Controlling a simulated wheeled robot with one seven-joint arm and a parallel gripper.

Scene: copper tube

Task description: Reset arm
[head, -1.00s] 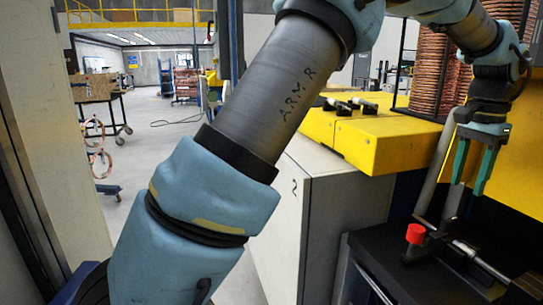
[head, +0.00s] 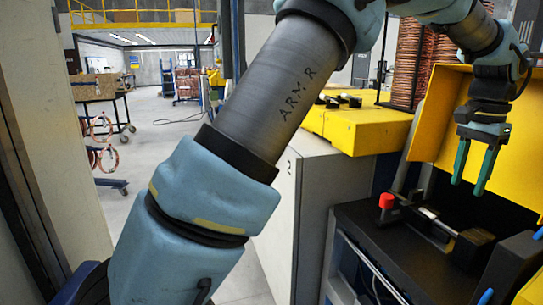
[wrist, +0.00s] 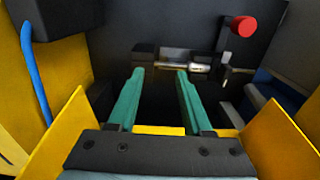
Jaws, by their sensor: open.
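My gripper (head: 470,185) has two green fingers and hangs pointing down at the right of the head view, beside a yellow panel. The fingers are apart with nothing between them. In the wrist view my gripper (wrist: 160,72) is also open and empty. Below it in the head view is a black work surface (head: 365,228) with a metal clamp fixture (head: 428,212) and a red knob (head: 386,201). The red knob (wrist: 244,26) and the fixture's metal bar (wrist: 187,66) lie beyond the fingertips in the wrist view.
A yellow machine cover (head: 370,130) sits on a grey cabinet left of my gripper. A yellow panel (head: 440,115) stands close behind it. Coiled copper tube (head: 408,70) is stacked at the back. Open floor (head: 165,150) lies to the left.

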